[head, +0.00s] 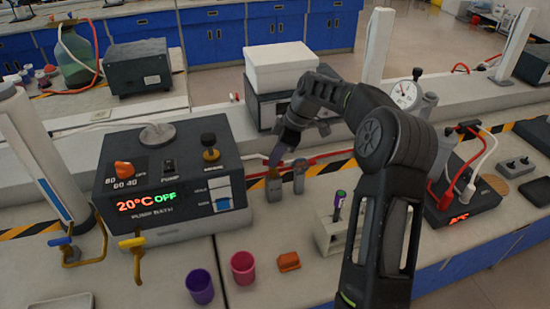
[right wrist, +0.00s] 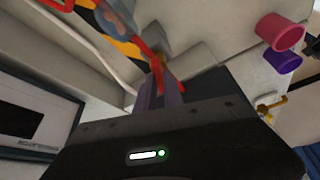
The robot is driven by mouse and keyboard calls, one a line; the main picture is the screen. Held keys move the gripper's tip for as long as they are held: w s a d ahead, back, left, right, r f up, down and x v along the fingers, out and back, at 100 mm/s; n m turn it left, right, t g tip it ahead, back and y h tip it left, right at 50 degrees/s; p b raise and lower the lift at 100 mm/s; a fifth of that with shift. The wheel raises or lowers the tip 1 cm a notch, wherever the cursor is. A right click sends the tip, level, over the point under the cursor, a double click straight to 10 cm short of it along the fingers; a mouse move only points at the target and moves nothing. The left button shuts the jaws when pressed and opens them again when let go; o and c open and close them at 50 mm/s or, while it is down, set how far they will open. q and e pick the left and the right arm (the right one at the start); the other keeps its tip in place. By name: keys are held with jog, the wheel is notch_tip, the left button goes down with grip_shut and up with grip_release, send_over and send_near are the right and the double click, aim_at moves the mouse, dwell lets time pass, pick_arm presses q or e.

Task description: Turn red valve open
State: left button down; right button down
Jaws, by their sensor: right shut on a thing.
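The red valve (head: 285,163) is at the bench's back middle, beside the black-and-yellow striped edge. A brass part shows under it on a small grey post (head: 273,190). My right gripper (head: 276,160) reaches down from the upper right with its fingers at the red handle. In the right wrist view the fingers (right wrist: 161,90) are shut on the red handle (right wrist: 157,70), which sticks out beyond them. The fingers hide part of the handle, so its exact angle is hard to tell. My left gripper is in neither view.
A water bath box (head: 165,180) stands left of the valve. Blue-handled (head: 60,241) and yellow-handled (head: 132,242) taps are at the front left. Purple (head: 200,287) and pink (head: 243,268) cups, an orange block (head: 289,261) and a white rack (head: 328,235) stand in front.

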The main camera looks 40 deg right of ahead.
jog(key=n, duration=0.2)
jog(key=n+g+p, duration=0.1)
jog(key=n, duration=0.1)
jog(key=shift+d+n+g+y, duration=0.1)
jog(key=shift+n+g+y, duration=0.2)
jog(key=shift+n+y, duration=0.1)
jog(key=shift+p, duration=0.3)
jog(key=c, duration=1.5)
grip_release()
jog(key=shift+w, duration=0.1)
jog(key=shift+o, duration=0.2)
